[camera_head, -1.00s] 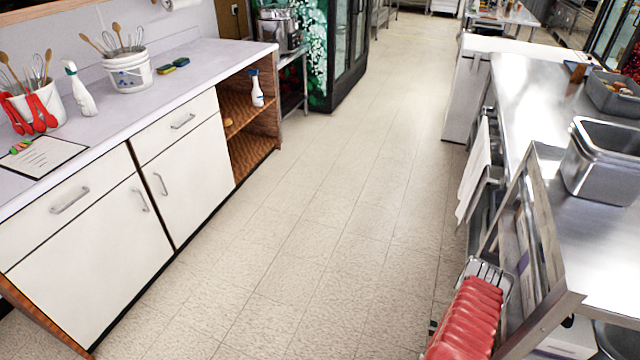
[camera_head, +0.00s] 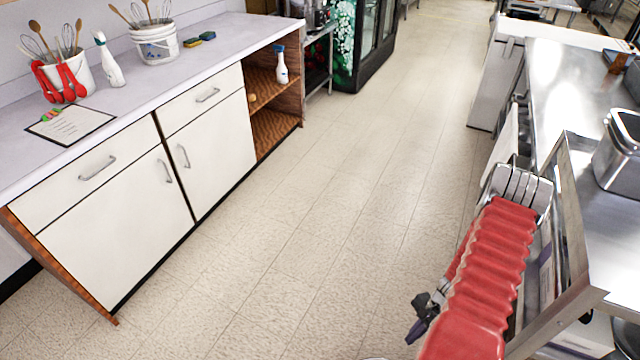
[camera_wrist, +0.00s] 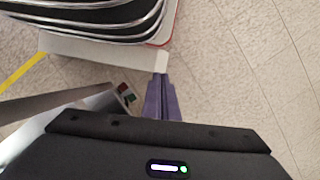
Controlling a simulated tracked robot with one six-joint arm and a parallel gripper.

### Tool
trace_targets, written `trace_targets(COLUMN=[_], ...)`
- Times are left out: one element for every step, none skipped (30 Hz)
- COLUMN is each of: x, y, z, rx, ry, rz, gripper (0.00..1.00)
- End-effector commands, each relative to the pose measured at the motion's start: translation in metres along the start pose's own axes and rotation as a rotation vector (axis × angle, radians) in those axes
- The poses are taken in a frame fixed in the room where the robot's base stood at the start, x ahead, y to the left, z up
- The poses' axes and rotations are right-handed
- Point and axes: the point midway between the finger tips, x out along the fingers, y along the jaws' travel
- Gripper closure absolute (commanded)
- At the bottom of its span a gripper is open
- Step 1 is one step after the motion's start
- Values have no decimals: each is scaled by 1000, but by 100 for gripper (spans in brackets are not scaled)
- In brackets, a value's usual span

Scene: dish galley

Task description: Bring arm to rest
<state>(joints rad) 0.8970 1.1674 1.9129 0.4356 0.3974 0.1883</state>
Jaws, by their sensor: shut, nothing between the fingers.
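The fingers touch no loose object that I can make out. Part of the gripper is hidden in the head view.
A white-fronted cabinet (camera_head: 112,219) with utensil buckets (camera_head: 155,46) stands left. A steel counter (camera_head: 572,75) and angled metal frame (camera_head: 582,268) close the right side, near my gripper. The tiled floor (camera_head: 330,190) between is clear.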

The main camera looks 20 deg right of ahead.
Motion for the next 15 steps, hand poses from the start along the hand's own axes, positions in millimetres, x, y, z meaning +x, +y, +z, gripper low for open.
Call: trace_targets(x=[-16,-23,-32,-40,-47,-57,-64,-71,-81,-88,-95,-104,-111,-118,-126], y=[-7,-10,-14,-17,-19,-23,-25,-28,-31,-33,-35,-38,-40,-42,-44], z=[5,8,13,16,20,25,29,33,38,42,46,52,56,60,66], rx=[-36,-55,-83,-102,-121,-147,-167,-187,-211,-230,-250,-274,-292,-311,-337], ry=[5,3,4,4,4,5,6,6,8,10,11,14,16,17,21], rz=[0,2,4,6,7,10,12,14,17,19,21,24,26,28,32], gripper=[100,100,100,100,100,100,100,100,100,100,100,100,100,100,100])
